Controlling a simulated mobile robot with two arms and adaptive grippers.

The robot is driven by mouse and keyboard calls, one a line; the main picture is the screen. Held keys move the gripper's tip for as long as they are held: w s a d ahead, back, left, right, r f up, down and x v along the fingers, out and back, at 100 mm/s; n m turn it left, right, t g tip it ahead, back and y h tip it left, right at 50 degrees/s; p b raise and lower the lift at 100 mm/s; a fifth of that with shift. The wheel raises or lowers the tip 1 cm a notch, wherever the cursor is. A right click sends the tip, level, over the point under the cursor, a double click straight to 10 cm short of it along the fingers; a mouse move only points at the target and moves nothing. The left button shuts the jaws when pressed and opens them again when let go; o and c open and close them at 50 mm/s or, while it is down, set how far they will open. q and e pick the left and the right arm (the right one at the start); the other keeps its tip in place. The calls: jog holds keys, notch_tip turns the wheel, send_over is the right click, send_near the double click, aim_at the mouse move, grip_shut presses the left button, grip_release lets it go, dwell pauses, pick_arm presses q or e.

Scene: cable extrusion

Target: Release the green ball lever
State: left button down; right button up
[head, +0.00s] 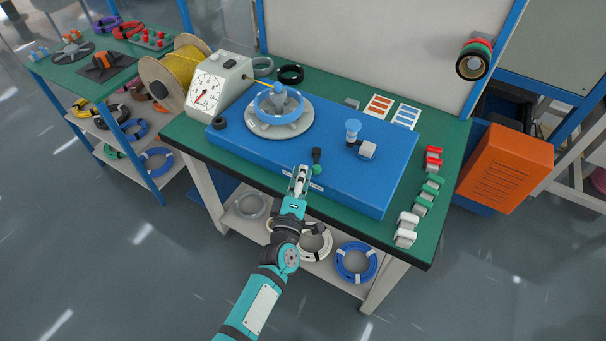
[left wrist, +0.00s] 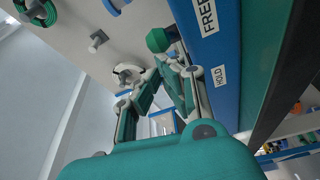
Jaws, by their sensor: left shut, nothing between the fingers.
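The green ball lever (head: 317,169) is at the front edge of the blue machine base (head: 375,140), just below a dark knob (head: 316,153). In the left wrist view its green ball (left wrist: 158,40) is close past my fingertips. My left gripper (head: 302,170) is shut and empty, just left of the ball in the head view; it also shows in the left wrist view (left wrist: 165,66). I cannot tell whether it touches the ball. Labels reading FREE (left wrist: 207,15) and HOLD (left wrist: 219,77) are on the blue front face. My right gripper is not in view.
On the blue base are a blue spoked wheel (head: 279,103) and a blue knob (head: 353,127). A white dial gauge (head: 207,92) and yellow spool (head: 183,68) stand to the left. Red, green and white clips line the green table's (head: 452,150) right side. Free floor lies in front.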

pick_arm(q)
jog(key=shift+s+d, duration=0.15)
jog(key=shift+d, duration=0.8)
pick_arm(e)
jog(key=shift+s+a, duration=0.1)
